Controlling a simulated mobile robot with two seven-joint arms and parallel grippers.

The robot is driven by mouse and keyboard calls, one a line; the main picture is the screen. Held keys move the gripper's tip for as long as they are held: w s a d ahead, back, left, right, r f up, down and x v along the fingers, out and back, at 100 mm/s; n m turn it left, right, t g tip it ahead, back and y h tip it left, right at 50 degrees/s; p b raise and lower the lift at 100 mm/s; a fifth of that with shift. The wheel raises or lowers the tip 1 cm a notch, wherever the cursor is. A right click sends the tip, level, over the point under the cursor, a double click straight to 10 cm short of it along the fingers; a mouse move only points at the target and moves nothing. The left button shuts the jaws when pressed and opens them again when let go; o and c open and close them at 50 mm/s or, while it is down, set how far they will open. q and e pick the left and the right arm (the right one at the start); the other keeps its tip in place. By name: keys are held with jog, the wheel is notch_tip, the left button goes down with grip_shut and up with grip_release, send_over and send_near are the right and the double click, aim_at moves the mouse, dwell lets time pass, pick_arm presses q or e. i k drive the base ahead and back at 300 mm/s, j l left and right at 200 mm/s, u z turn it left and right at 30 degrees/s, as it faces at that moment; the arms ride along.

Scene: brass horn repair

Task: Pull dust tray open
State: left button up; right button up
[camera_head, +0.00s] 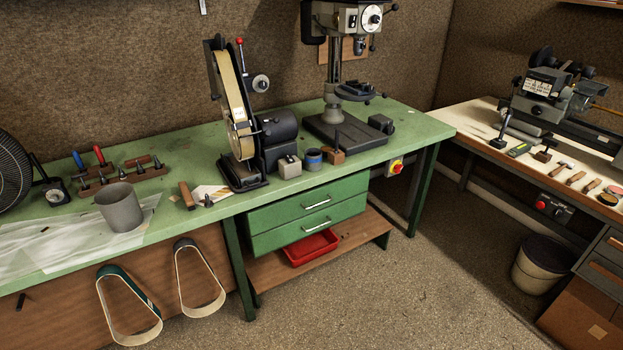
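No part labelled as a dust tray shows, so I cannot tell for sure which thing it is. A belt grinder (236,115) stands on the green bench (170,220); its base is partly hidden by small things in front. Under the bench are two green drawers, the upper (310,204) and the lower (312,225), both looking shut, each with a pale handle. A red tray (312,247) sits on the wooden shelf below the drawers, partly under the lower drawer. Neither of my grippers is in view.
A grey cup (120,207) and hand tools lie on the bench's left. Two sanding belts (199,278) hang at its front. A bin (543,264) and a cardboard box (583,318) stand at the right. The middle floor (400,290) is clear.

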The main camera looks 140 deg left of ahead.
aim_at(244, 169)
jog(key=u, duration=5)
